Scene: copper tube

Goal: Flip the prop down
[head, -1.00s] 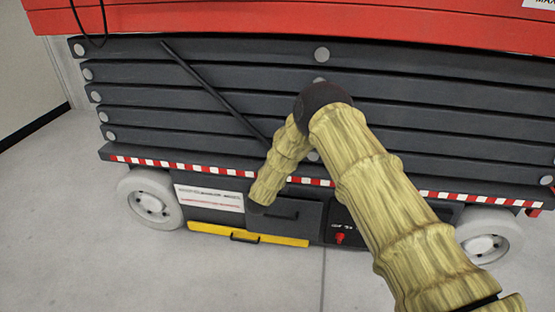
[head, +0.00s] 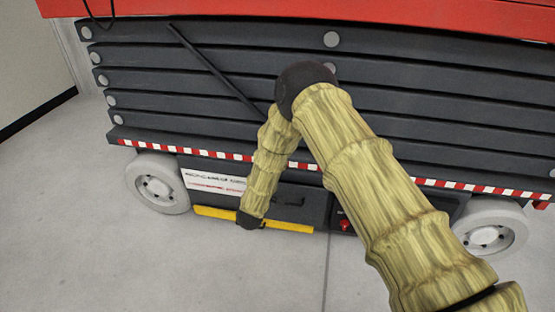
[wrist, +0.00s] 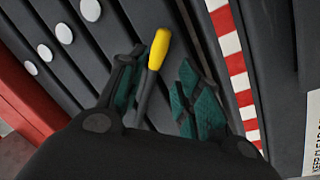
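The prop (head: 215,69) is a dark thin bar leaning diagonally across the stacked beams of the red and grey lift in the head view. Its lower end is hidden behind my arm. In the wrist view, a dark rod with a yellow tip (wrist: 160,48) stands between the two fingers of my gripper (wrist: 157,75). I cannot tell for sure whether this rod is part of the prop. The fingers have green pads and are apart. The rod is close to the left finger, with a gap to the right finger. The gripper itself cannot be made out in the head view.
The lift's beams (head: 420,105) fill the back. A red and white striped edge (head: 470,188) runs below them and also shows in the wrist view (wrist: 236,80). White wheels (head: 158,184) and a yellow step (head: 290,226) sit lower. The floor (head: 90,250) in front is clear.

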